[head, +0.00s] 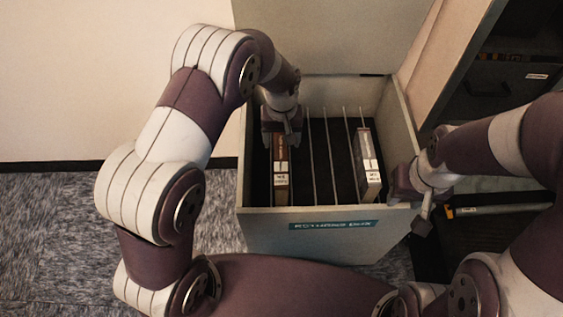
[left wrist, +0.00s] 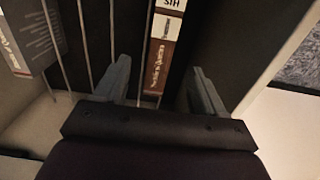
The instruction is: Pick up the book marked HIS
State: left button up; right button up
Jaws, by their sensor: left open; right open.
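The brown book marked HIS (head: 281,172) stands spine up at the left side of the grey bin (head: 388,215). In the left wrist view the HIS book (left wrist: 165,45) shows its white label upside down, with lettering on its brown spine below. My left gripper (head: 282,137) is open above the book's far part. In the left wrist view its fingers (left wrist: 160,82) are on either side of the spine, with gaps; contact does not show. My right gripper (head: 411,200) is open and empty beside the bin's front right corner.
Thin upright wire dividers (head: 328,150) stand between the books. Dark shelving (head: 500,75) is at the right.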

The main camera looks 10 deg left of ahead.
aim_at(281, 164)
pick_arm(q)
jog(key=f+b, duration=0.1)
jog(key=f, duration=0.3)
jog(key=f+b, duration=0.2)
jog(key=f, duration=0.2)
jog(key=f+b, duration=0.1)
jog(key=f, duration=0.3)
jog(key=shift+s+a+b, duration=0.1)
jog(key=shift+s+b, duration=0.15)
jog(key=shift+b, duration=0.1)
